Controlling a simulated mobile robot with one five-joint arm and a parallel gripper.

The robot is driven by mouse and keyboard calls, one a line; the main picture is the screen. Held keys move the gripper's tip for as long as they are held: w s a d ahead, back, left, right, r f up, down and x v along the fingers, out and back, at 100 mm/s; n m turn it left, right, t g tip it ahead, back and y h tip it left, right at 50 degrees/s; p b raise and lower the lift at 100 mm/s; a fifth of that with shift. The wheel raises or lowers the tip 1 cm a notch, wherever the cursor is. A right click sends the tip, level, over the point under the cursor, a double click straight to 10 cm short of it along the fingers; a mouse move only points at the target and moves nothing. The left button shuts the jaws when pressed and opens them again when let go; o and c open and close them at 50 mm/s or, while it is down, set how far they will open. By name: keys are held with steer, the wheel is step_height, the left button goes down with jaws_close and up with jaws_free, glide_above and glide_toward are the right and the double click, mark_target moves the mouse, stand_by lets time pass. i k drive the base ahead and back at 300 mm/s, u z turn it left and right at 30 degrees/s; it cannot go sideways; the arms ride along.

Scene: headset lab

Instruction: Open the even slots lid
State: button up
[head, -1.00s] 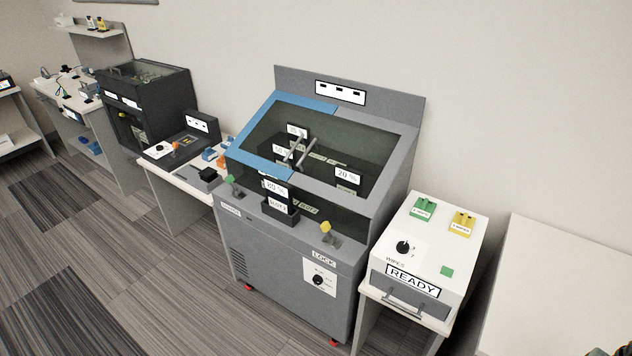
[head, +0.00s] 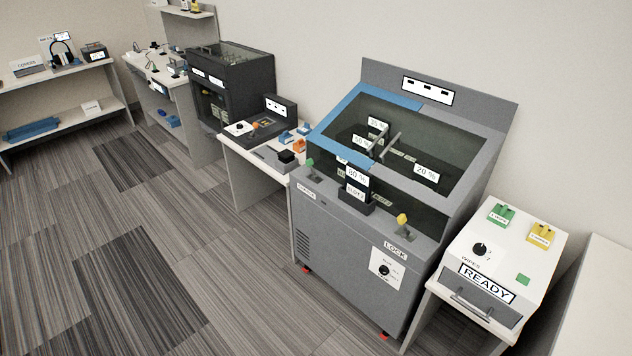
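A large grey machine (head: 345,240) stands right of the middle in the head view. Its sloped top has a dark see-through window, framed in blue (head: 345,118) on the left half and grey (head: 470,165) on the right half. The top looks closed. Labels such as "20 %" and "80 %" show in or on the window. I cannot read a label that says even slots. A green lever (head: 310,163) and a yellow lever (head: 402,219) sit on the front ledge. A "LOCK" label and a knob (head: 384,270) are on the front. My gripper is not in view.
A white station (head: 505,262) marked "READY" stands right of the machine. A low table (head: 235,145) with small parts is on the left, then a black cabinet (head: 235,85). Shelves (head: 90,77) with headphones stand far left. The striped floor (head: 190,240) in front is clear.

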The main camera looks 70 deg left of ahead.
mark_target(448, 205)
steer(key=k, duration=1.45)
steer(key=u, duration=1.7)
steer(key=i, duration=1)
